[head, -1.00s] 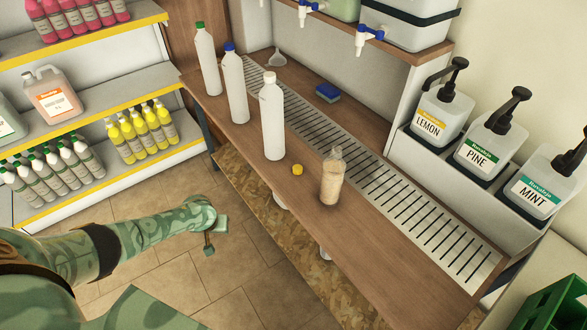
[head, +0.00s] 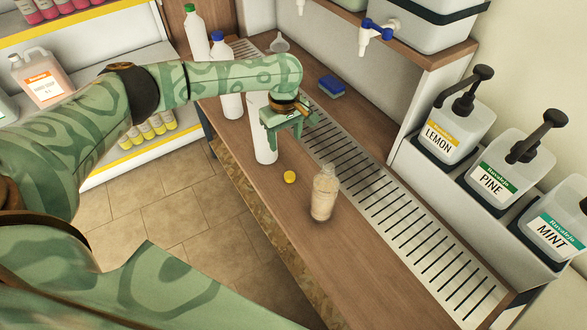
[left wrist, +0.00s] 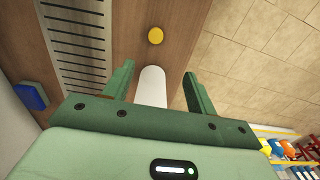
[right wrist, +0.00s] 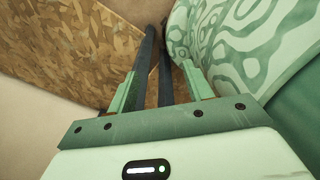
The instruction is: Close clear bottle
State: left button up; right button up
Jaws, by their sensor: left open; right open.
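The clear bottle (head: 323,197) with a beige content stands upright and open-topped on the wooden counter. The yellow cap (head: 290,177) lies on the counter just left of it; it also shows in the left wrist view (left wrist: 155,36). My left gripper (head: 290,130) is open and empty, pointing down above the counter behind the cap, close to a tall white bottle (head: 266,152). In the left wrist view that white bottle (left wrist: 152,88) shows between the open fingers (left wrist: 158,70). My right gripper (right wrist: 159,70) is open and shows only in the right wrist view.
Two more white bottles, green-capped (head: 195,33) and blue-capped (head: 229,75), stand at the back left. A slotted metal drain (head: 400,230) runs along the counter. Pump dispensers (head: 455,130) stand at the right. A blue sponge (head: 332,87) lies behind. The front counter is clear.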

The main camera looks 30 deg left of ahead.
pick_arm(q)
jog(key=b, duration=0.5)
send_over(290, 175)
jog(key=f, duration=1)
jog(key=shift+s+a+f, duration=0.25)
jog(key=shift+s+f, duration=0.05)
jog(key=shift+s, duration=0.05)
jog(key=shift+f+b, duration=0.3)
pick_arm(e)
jog(key=s+f, duration=0.3)
jog(key=f, duration=0.2)
jog(key=shift+f+g, duration=0.2)
jog(key=shift+g, duration=0.1)
jog(key=shift+s+a, duration=0.1)
pick_arm(q)
jog(key=shift+f, duration=0.1)
jog(key=f+b, duration=0.2)
jog(key=f, duration=0.1)
jog(key=f+b, duration=0.1)
jog(key=f, duration=0.1)
jog(key=shift+w+d+f+b, duration=0.2)
jog(key=shift+w+b, duration=0.15)
jog(key=shift+b, duration=0.05)
jog(key=shift+r, duration=0.1)
pick_arm(e)
jog(key=f, duration=0.1)
jog(key=s+f, duration=0.1)
jog(key=f, duration=0.1)
jog(key=shift+f, duration=0.3)
